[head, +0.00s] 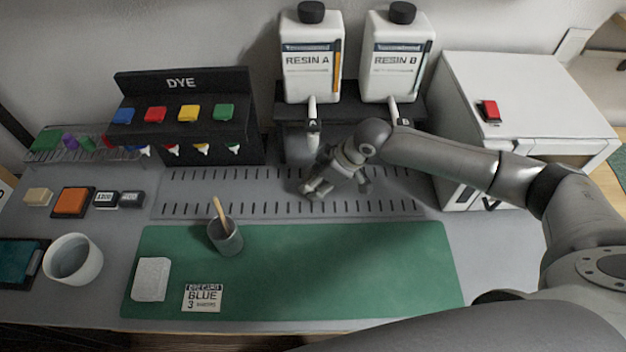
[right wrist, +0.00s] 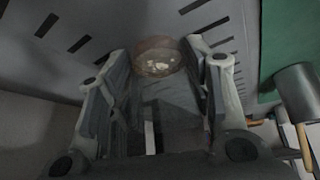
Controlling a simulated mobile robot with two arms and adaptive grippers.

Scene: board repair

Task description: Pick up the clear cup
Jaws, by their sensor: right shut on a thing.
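My right gripper (head: 325,184) is low over the slotted grey strip, in front of the resin dispensers, with its fingers pointing down and to the left. In the right wrist view the right gripper (right wrist: 165,75) is shut on the clear cup (right wrist: 155,58), whose round brownish end with pale specks shows between the fingertips. In the head view the gripper hides most of what it holds. A pale, see-through shape (head: 300,148) shows under spout A; I cannot tell whether it is part of the cup. My left gripper is not in view.
Resin A (head: 311,60) and Resin B (head: 396,60) bottles stand behind. A black dye rack (head: 185,82) is at left, a white box (head: 520,75) at right. A grey cup with a stick (head: 225,237) stands on the green mat (head: 340,265), whose right half is clear.

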